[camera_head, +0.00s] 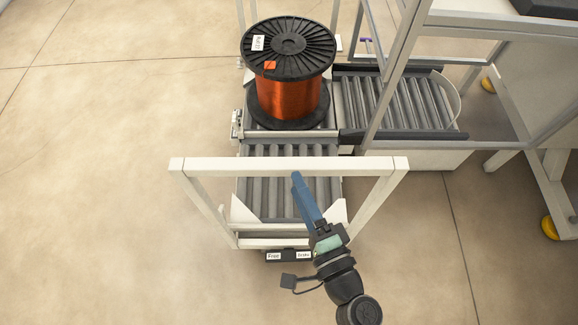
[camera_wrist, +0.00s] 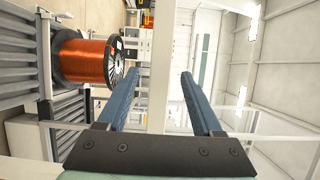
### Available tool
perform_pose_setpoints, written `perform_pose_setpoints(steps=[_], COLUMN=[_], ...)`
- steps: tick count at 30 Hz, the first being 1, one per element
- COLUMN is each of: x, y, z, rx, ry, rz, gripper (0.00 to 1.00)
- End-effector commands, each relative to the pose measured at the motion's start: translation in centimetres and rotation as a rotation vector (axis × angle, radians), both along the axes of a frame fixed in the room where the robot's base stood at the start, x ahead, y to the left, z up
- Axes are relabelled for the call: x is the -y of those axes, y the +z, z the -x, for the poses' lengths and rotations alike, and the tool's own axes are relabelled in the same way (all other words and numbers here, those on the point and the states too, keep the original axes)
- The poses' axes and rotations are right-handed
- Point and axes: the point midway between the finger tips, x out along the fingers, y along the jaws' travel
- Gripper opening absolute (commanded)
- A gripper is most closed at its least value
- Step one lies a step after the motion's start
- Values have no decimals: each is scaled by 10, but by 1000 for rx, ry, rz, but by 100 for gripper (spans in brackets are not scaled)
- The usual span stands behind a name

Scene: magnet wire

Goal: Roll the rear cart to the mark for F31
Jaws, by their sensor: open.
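A cart (camera_head: 290,244) with a white frame and grey rollers stands nearest me. Its white push bar (camera_head: 235,166) spans the near end. A black spool of orange wire (camera_head: 290,97) stands upright on rollers behind it; whether these belong to the same cart is unclear. The spool also shows in the wrist view (camera_wrist: 85,60). My gripper (camera_head: 297,178) is open at the middle of the push bar. In the wrist view a white bar (camera_wrist: 162,50) runs between the open fingers (camera_wrist: 169,75); contact cannot be told. No floor mark for F31 is visible.
A black pedal piece (camera_head: 289,256) with a "Free" label and a second label sits low on the cart's near end. A side roller conveyor (camera_head: 400,103) and a white-framed bench (camera_head: 530,130) stand on the right. The floor at left is clear.

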Motion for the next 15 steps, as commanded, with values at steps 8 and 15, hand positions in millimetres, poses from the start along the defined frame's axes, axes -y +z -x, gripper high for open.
perform_pose_setpoints(steps=[8, 15], x=[15, 17], y=[-1, 0], z=[36, 40], rx=[-1, 0], ry=[-1, 0], rz=[0, 1], gripper=[68, 68])
